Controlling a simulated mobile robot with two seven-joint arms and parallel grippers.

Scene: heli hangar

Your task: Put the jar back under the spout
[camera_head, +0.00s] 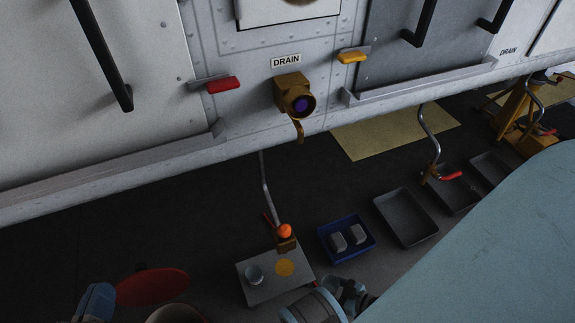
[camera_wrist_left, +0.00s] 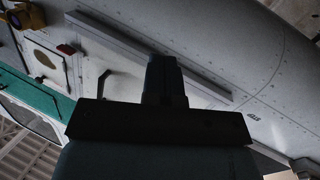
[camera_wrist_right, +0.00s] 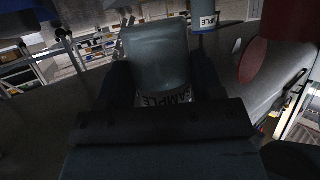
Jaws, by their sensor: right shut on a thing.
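The held jar (camera_head: 313,306) is a pale teal cylinder at the bottom of the head view. In the right wrist view the jar (camera_wrist_right: 158,58) is between my fingers, with a SAMPLE label that reads upside down. My right gripper (camera_head: 345,293) is shut on it. A thin pipe comes down to a brass spout (camera_head: 286,244) with an orange knob, above a grey stand (camera_head: 262,292) bearing a yellow disc (camera_head: 285,268).
A blue tray (camera_head: 322,247) with grey blocks and empty dark trays (camera_head: 405,218) lie to the right. The DRAIN fitting (camera_head: 293,95) juts from the panel above.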

